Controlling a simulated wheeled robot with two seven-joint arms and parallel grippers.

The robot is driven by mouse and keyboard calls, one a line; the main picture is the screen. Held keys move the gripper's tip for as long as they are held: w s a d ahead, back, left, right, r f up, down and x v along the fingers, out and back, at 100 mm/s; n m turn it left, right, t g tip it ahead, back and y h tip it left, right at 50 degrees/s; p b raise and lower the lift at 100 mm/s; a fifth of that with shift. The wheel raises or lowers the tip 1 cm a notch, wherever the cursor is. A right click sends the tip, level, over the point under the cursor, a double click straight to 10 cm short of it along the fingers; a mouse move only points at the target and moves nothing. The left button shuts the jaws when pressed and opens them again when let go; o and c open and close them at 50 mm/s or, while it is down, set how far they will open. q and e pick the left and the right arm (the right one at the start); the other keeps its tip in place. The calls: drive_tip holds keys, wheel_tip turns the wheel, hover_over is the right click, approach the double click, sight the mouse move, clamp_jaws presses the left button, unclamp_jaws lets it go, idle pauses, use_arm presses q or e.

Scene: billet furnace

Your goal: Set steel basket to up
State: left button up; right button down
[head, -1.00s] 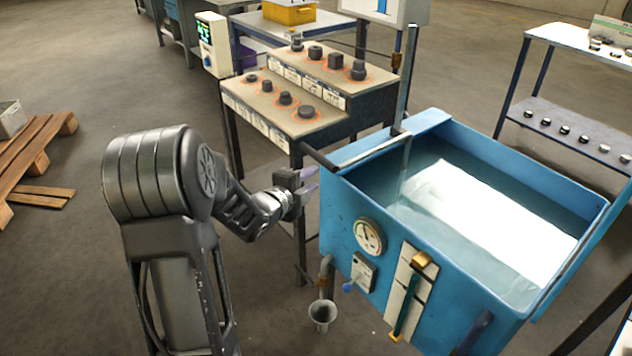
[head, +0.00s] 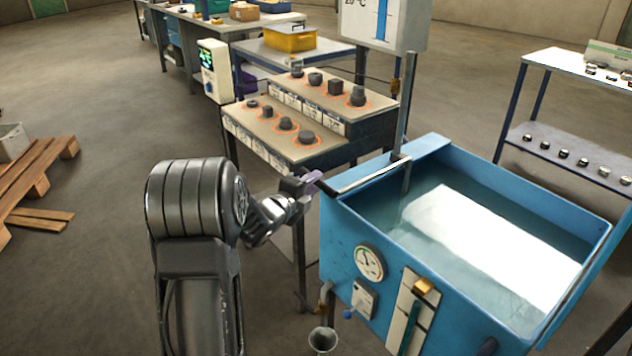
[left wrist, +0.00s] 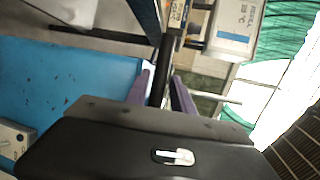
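The blue tank (head: 340,225) holds water (head: 480,235) with a bright reflection. I cannot make out the steel basket itself under the surface. My left gripper (head: 314,180) is at the bar's outer end, left of the tank. In the left wrist view the dark bar (left wrist: 161,75) passes between the purple fingertips of my left gripper (left wrist: 162,82), which lie close against both sides. My right gripper is not in view.
A stepped bench (head: 300,105) with several dark parts stands behind my left gripper. A gauge (head: 368,263) and a small switch box (head: 362,300) are on the tank front. A shelf (head: 570,150) stands at right. A wooden pallet (head: 35,180) lies on the left floor.

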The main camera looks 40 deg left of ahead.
use_arm(q)
drive_tip(key=shift+w+a+f, duration=0.1)
drive_tip(key=shift+w+f, duration=0.1)
drive_tip(key=shift+w, duration=0.75)
drive_tip(key=shift+c, duration=0.4)
clamp_jaws()
idle(0.3)
